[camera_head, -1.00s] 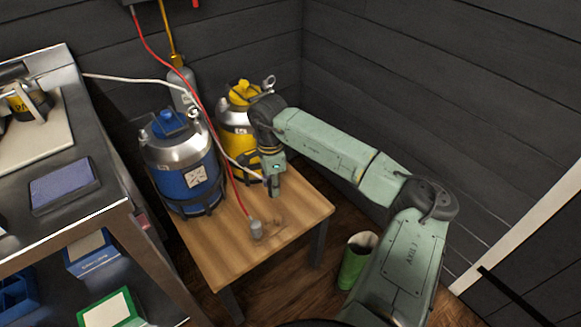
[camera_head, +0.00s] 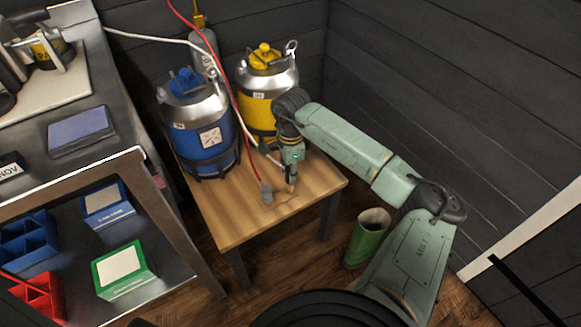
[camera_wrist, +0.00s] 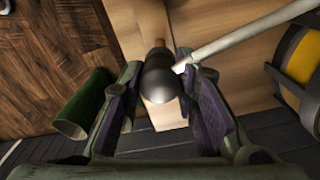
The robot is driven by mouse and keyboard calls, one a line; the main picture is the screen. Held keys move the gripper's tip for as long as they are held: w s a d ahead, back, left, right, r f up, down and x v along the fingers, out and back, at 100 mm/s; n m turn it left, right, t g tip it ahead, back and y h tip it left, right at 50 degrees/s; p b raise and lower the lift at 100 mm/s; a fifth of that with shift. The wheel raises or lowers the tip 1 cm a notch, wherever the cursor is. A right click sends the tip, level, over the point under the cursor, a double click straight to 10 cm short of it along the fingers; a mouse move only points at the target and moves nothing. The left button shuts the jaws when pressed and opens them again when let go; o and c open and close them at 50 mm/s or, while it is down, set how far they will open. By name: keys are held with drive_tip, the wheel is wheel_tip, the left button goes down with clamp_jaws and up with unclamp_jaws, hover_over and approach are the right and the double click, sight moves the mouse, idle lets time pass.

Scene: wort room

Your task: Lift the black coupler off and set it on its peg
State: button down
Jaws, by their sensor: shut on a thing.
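My gripper (camera_wrist: 158,88) is shut on the black coupler (camera_wrist: 160,76), a dark rounded piece with the white hose (camera_wrist: 245,38) running into its right side. In the head view my gripper (camera_head: 291,182) points down low over the wooden table, in front of the yellow keg. A short brown wooden peg (camera_wrist: 159,44) shows just beyond the coupler in the wrist view. It also shows below the fingertips in the head view (camera_head: 291,189). I cannot tell whether coupler and peg touch. In the head view my gripper mostly hides the coupler.
A grey coupler (camera_head: 266,194) on the red hose (camera_head: 232,95) stands close left of my gripper. The blue keg (camera_head: 205,135) and yellow keg (camera_head: 259,100) stand behind on the table (camera_head: 235,225). A green bin (camera_head: 368,237) is on the floor to the right.

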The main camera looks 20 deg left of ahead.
drive_tip(key=shift+f+b, duration=1.95)
drive_tip(key=shift+b, duration=0.55)
idle(2.1)
idle(0.3)
drive_tip(key=c, duration=1.2)
unclamp_jaws()
drive_tip(key=o, duration=0.6)
drive_tip(key=shift+r+p, duration=1.55)
drive_tip(key=shift+r, duration=2)
